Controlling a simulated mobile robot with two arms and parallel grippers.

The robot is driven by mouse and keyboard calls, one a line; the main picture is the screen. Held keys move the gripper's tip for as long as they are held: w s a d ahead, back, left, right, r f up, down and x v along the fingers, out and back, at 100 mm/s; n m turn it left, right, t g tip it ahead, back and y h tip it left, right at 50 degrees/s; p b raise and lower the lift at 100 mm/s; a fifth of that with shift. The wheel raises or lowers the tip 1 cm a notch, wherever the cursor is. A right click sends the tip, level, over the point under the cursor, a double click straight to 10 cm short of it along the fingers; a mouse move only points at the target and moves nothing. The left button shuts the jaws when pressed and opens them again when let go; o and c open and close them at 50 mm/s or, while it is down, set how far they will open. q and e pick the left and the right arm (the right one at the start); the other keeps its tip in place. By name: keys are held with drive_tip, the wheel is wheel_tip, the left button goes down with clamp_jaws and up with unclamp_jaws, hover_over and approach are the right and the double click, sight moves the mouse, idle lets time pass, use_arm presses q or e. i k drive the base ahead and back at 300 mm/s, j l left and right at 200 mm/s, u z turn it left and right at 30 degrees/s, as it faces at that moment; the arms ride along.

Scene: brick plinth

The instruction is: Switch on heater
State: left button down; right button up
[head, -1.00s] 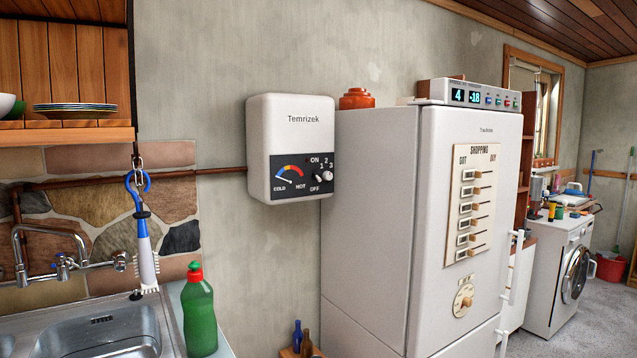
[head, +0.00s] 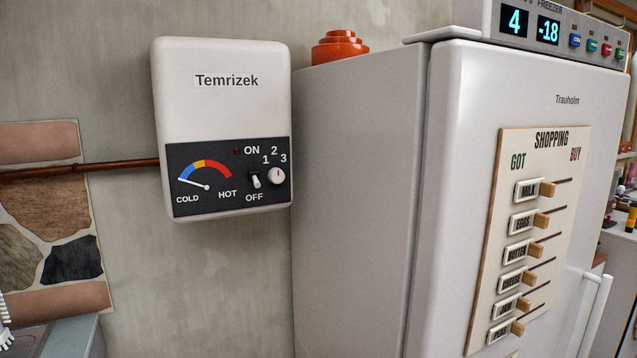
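The heater (head: 222,110) is a white box marked Temrizek, fixed to the wall left of the fridge. Its dark panel (head: 190,207) has a small white toggle switch (head: 256,181) between the words ON and OFF. The lever seems to tip down toward OFF. A small dark red lamp (head: 237,151) beside ON looks unlit. A round white knob (head: 277,176) sits under the numbers 1, 2 and 3. The gauge (head: 205,175) needle points to the COLD end. Neither of my grippers is in view.
A tall white fridge (head: 360,190) stands close to the heater's right, with a shopping board (head: 510,170) on its door and an orange object (head: 340,48) on top. A brown pipe (head: 80,170) runs into the heater's left side. The space before the heater looks clear.

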sight(253, 175)
drive_tip(key=i+l, duration=0.6)
drive_tip(key=i, duration=0.2)
